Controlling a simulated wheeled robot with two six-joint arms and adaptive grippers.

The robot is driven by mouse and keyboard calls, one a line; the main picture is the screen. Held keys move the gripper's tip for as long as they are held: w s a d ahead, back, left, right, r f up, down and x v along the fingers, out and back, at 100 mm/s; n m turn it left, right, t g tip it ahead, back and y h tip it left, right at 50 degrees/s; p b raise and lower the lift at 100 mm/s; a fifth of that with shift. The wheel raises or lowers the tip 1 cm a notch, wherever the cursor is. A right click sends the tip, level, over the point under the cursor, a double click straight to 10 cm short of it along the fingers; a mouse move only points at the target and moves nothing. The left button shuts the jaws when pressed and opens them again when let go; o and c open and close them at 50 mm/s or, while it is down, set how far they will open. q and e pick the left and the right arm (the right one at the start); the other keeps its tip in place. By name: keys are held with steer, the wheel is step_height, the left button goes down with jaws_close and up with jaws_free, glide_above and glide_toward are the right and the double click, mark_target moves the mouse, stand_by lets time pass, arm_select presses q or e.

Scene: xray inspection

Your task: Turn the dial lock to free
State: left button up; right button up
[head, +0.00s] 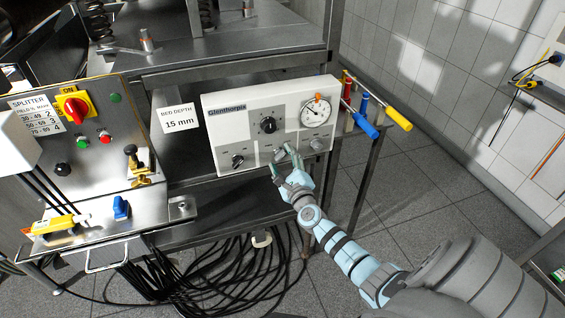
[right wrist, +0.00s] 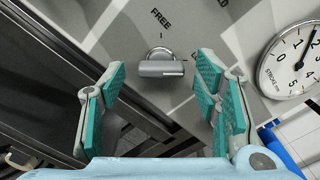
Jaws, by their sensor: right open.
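The dial lock (right wrist: 162,67) is a small grey metal knob with a bar-shaped grip on the front of the white instrument box (head: 220,116). The word FREE (right wrist: 161,19) is printed above it in the right wrist view, with part of another label to its right. I cannot tell which mark the knob points at. My right gripper (head: 282,162) is open in front of the box's lower middle. In the right wrist view its teal-padded fingers (right wrist: 162,80) stand either side of the knob, apart from it. My left gripper is not in view.
A round gauge (head: 316,112) sits upper right of the lock. A black knob (head: 268,125) and a lower-left knob (head: 237,161) share the panel. Blue (head: 366,127) and yellow (head: 398,118) handles stick out at the right. The splitter panel (head: 85,160) stands left; cables hang below.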

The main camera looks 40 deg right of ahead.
steer(key=shift+w+d, duration=0.15)
steer(key=shift+w, duration=0.2)
steer(key=shift+r, duration=0.1)
steer(key=c, duration=1.1)
steer(key=shift+c, duration=0.2)
